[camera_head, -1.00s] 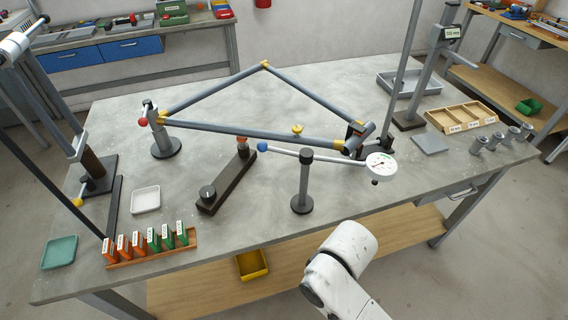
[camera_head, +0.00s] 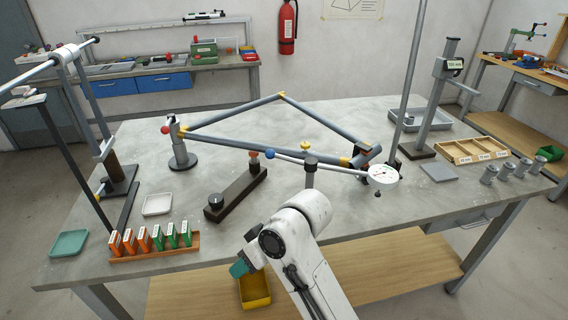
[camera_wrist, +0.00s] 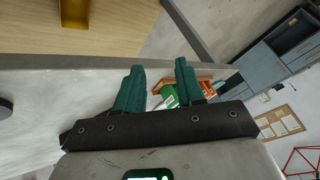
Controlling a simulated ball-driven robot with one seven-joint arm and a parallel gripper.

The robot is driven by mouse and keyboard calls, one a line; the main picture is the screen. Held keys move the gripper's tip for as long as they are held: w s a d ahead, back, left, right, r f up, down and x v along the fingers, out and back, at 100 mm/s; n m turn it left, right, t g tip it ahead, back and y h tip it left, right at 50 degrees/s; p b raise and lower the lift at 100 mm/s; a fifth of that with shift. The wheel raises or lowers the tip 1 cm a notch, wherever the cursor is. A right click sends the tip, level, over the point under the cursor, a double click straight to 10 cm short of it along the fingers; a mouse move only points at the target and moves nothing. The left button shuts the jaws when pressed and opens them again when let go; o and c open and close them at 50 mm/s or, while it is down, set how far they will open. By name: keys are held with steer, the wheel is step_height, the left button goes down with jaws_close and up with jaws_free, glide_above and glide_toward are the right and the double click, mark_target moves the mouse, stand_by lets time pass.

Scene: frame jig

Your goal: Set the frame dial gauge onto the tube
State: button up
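The frame dial gauge is a white bar with a blue ball at its left end and a round white dial (camera_head: 383,174) at its right end. The tube (camera_head: 228,142) is the grey lower tube of a triangular frame with yellow joints, just behind the gauge bar. My gripper (camera_head: 240,268) is low in front of the table edge, left of my forearm and well away from the gauge. In the wrist view its two teal fingers (camera_wrist: 160,68) are apart with nothing between them.
An orange rack of green and orange blocks (camera_head: 155,246) stands at the front left edge; it shows in the wrist view too. A dark bar with a knob (camera_head: 235,192) lies left of the post. A yellow bin (camera_head: 255,290) is on the lower shelf. Grey cylinders stand at right.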

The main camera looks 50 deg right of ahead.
steer(key=w+d+r+n+t+b, duration=0.2)
steer(key=w+d+r+b, duration=0.2)
steer(key=w+r, duration=0.35)
step_height(320, 180, up, 16)
steer(key=n+g+h+b, duration=0.3)
steer(key=h+b, duration=0.1)
steer(key=b, duration=1)
glide_above(283, 157)
steer(key=s, duration=0.5)
steer(key=x, duration=0.7)
steer(key=b+x, duration=0.1)
steer(key=x, duration=0.2)
steer(key=shift+w+d, duration=0.15)
steer(key=shift+w, duration=0.35)
steer(key=shift+c, duration=0.4)
jaws_close()
